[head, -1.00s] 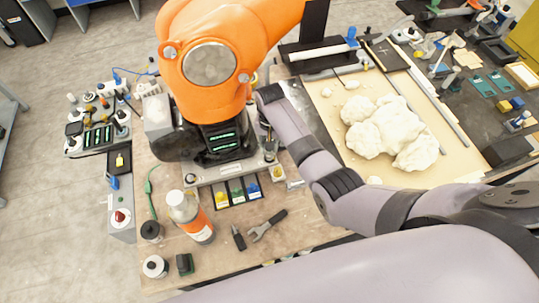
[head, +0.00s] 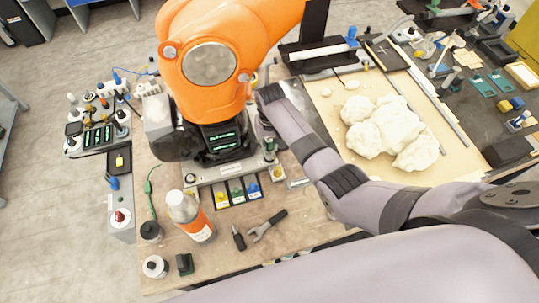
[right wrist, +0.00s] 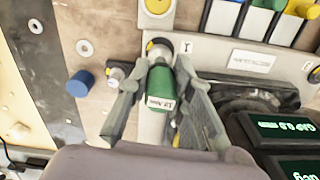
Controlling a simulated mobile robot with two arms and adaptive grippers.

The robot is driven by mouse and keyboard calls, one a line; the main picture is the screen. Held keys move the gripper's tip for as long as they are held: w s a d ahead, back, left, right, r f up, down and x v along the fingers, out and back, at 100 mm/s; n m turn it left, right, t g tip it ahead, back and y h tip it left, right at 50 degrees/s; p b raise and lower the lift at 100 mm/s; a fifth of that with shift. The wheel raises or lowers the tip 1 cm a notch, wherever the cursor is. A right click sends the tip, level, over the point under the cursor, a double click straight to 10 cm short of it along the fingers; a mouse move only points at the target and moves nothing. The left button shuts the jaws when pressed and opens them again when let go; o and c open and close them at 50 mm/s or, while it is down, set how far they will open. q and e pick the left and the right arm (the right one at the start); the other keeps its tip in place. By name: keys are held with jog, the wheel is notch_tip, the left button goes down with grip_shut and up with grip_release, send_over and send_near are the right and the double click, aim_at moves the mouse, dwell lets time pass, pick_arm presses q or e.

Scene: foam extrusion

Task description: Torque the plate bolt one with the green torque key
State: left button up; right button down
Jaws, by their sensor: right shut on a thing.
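The green torque key (right wrist: 160,98) is a grey tool with a green band and a white torque label. My right gripper (right wrist: 165,75) is shut on it in the right wrist view, one finger on each side. The key's end points at a round fitting with a yellow-black ring (right wrist: 160,47) at the plate's edge; I cannot tell whether it is seated on a bolt. The plate (right wrist: 240,58) is pale metal with a label, and it also shows in the head view (head: 212,176) in front of the orange arm. In the head view my right arm mostly hides the gripper. My left gripper is out of view.
The orange robot arm (head: 210,60) stands close beside my right gripper. A blue cap (right wrist: 80,84) lies near the fingers. White foam (head: 390,135) lies at right.

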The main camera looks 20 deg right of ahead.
jog(key=shift+f, duration=0.35)
dwell(0.4)
jog(key=shift+r+m, duration=0.15)
jog(key=shift+m, duration=0.15)
jog(key=shift+s+a+f+m, duration=0.1)
jog(key=shift+f+m, duration=0.1)
jog(key=shift+m, duration=0.6)
jog(key=m, duration=0.3)
jog(key=shift+m, duration=0.3)
jog(key=m, duration=0.4)
jog(key=shift+r, duration=0.1)
jog(key=shift+r, duration=0.4)
